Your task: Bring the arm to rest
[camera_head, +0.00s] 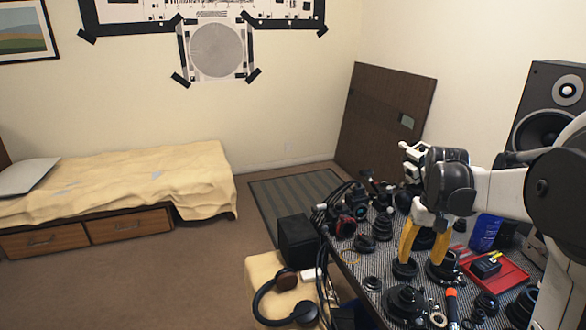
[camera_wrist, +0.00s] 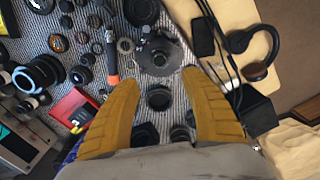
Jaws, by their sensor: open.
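My gripper (camera_head: 423,240) has two yellow fingers pointing down over the table covered with a striped grey mat. The same gripper shows in the wrist view (camera_wrist: 165,115) with its fingers spread wide apart and nothing between them. Below the gap lies a small dark lens part (camera_wrist: 159,98), clear of both fingers in that view. In the head view the fingertips are close to dark round lens parts (camera_head: 404,268); I cannot tell whether they touch.
The table is crowded with lens parts. A red tray (camera_head: 508,277) and an orange-handled screwdriver (camera_head: 452,308) lie on it. Headphones (camera_head: 286,300) lie on a pale surface to the left. A speaker (camera_head: 551,110) stands at right. A bed (camera_head: 120,185) is far left, with open floor before it.

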